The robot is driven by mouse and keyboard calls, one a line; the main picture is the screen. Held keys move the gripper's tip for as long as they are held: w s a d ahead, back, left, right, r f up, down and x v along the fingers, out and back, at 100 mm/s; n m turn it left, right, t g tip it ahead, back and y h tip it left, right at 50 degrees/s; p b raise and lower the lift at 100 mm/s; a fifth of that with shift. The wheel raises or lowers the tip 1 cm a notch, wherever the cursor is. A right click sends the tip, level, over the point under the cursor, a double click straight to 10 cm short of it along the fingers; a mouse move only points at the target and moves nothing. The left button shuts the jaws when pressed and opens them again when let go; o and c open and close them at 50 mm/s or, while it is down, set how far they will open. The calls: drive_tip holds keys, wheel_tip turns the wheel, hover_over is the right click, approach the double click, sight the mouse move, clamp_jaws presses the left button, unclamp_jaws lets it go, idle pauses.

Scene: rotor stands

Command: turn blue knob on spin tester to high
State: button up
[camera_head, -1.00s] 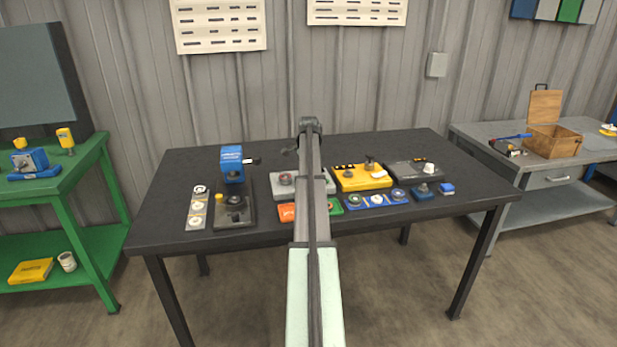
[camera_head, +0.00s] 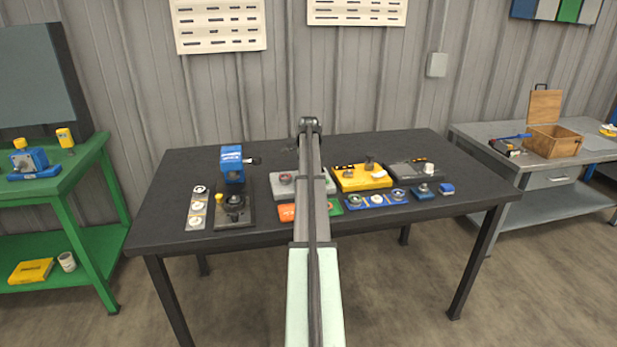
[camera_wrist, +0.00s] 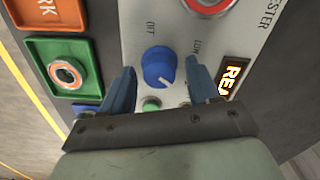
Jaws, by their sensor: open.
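The blue knob (camera_wrist: 157,67) sits on the light grey panel of the spin tester (camera_wrist: 150,12) in the wrist view. A white line on the knob points down toward its lower edge. The label OFF is printed above it and another label, which seems to read LOW, to its upper right. My gripper (camera_wrist: 160,72) is open, with one blue-grey finger on each side of the knob. Gaps show between fingers and knob, and I see no contact. In the head view the grey tester (camera_head: 282,190) is partly hidden behind my arm, which also hides the knob and gripper.
A green button (camera_wrist: 151,104) lies just below the knob. Orange and green blocks stand left of the tester. In the head view, a yellow box (camera_head: 361,178) stands right of my arm.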

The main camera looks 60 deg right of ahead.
drive_tip(key=shift+r, duration=0.1)
wheel_tip(320, 180, up, 14)
idle(0.6)
drive_tip(key=shift+w+f, duration=0.1)
drive_tip(key=shift+f, duration=0.1)
idle(0.3)
